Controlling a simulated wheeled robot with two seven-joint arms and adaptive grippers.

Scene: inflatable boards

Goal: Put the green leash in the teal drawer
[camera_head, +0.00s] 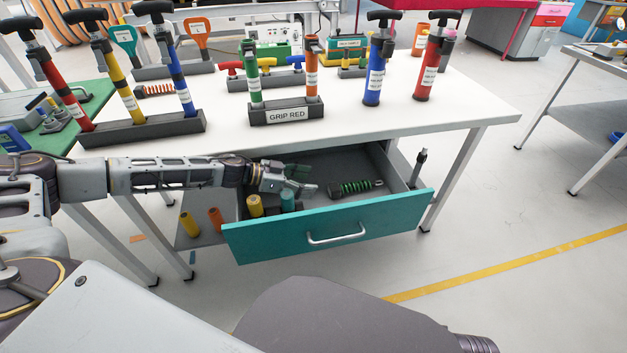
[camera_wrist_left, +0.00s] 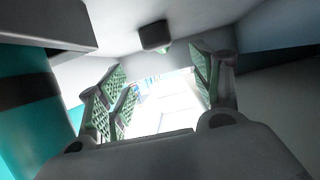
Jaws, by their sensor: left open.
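The green leash (camera_head: 357,187) is a dark green coil with black ends. It lies inside the open teal drawer (camera_head: 270,240), towards the right of its bare part. My left gripper (camera_head: 308,182) reaches in from the left, over the drawer, and is apart from the leash, to its left. In the left wrist view, the same gripper (camera_wrist_left: 162,82) shows its green-padded fingers spread, with nothing between them. My right gripper is not in view.
The white tabletop (camera_head: 420,120) overhangs the drawer's back. It carries pumps and a rack (camera_head: 286,111) labelled GRIP RED. Floor is free in front.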

